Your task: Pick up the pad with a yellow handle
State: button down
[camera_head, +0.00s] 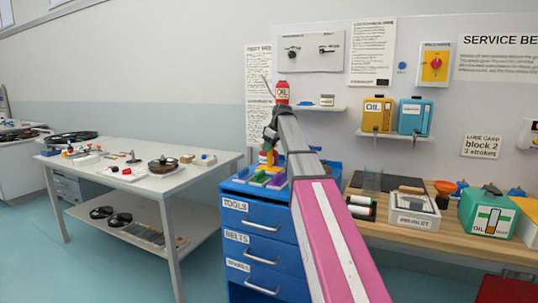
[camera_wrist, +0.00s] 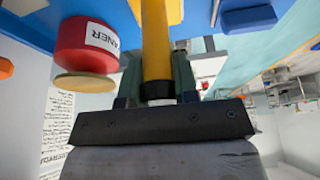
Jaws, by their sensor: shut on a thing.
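My gripper (camera_head: 270,137) is over the top of the blue tool cart (camera_head: 236,187), pointing down. In the wrist view its two dark fingers (camera_wrist: 158,78) are shut on an upright yellow handle (camera_wrist: 156,40). The yellow handle also shows below my gripper in the head view (camera_head: 268,149). The pad under the handle is hard to make out, so I cannot tell whether it touches the cart. A red can with a "…ANER" label (camera_wrist: 84,45) stands close beside the handle in the wrist view.
Green and purple pieces (camera_head: 261,179) lie on the cart top near my gripper. A red oil can (camera_head: 282,93) stands behind it, by a small wall shelf (camera_head: 320,108). A workbench (camera_head: 455,234) is at right, and a white table (camera_head: 120,184) at left.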

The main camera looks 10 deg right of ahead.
notch_tip(320, 180, up, 3)
jog(key=shift+w+r, duration=0.1)
jog(key=shift+r, duration=0.1)
jog(key=s+a+r, duration=0.7)
jog(key=a, duration=0.2)
jog(key=shift+s, duration=0.25)
jog(key=shift+r, duration=0.1)
jog(key=c, duration=1.5)
grip_release()
jog(key=shift+c, duration=1.1)
